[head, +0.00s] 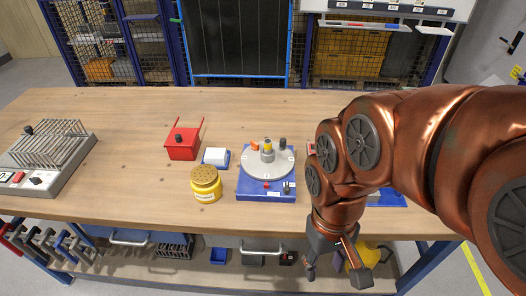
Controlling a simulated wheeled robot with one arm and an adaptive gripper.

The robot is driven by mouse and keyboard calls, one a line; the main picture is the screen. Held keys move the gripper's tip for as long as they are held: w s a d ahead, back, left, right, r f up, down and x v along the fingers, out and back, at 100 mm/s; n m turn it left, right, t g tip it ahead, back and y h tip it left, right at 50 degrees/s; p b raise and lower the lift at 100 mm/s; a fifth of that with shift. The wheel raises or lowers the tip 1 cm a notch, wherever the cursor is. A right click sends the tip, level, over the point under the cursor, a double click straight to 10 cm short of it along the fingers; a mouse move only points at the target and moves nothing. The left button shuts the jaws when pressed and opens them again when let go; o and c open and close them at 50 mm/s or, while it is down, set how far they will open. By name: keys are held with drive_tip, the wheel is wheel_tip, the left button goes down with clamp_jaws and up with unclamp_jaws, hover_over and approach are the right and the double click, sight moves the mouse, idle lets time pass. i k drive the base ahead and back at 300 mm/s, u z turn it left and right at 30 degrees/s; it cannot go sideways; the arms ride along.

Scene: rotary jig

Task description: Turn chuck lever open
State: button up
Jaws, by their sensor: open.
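The rotary jig is a round light-grey plate (267,164) on a blue base (262,194) near the middle of the workbench. An orange piece (254,146) and a dark knob (283,143) stand near the plate's back. Which of these is the chuck lever I cannot tell at this size. My gripper (337,277) points down with its fingers apart, in front of the bench and right of the jig, touching nothing visible.
A yellow perforated-lid jar (205,184), a blue-and-white block (216,157) and a red bin (181,145) stand left of the jig. A grey rack fixture (46,160) is at far left. My arm hides much of the bench's right side. The back is clear.

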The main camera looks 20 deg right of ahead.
sight(255, 146)
drive_tip(key=u, duration=0.55)
drive_tip(key=k, duration=0.65)
drive_tip(key=u, duration=1.1)
drive_tip(key=i, duration=1.25)
drive_tip(key=z, duration=0.85)
drive_tip(key=i, duration=0.45)
drive_tip(key=z, duration=0.45)
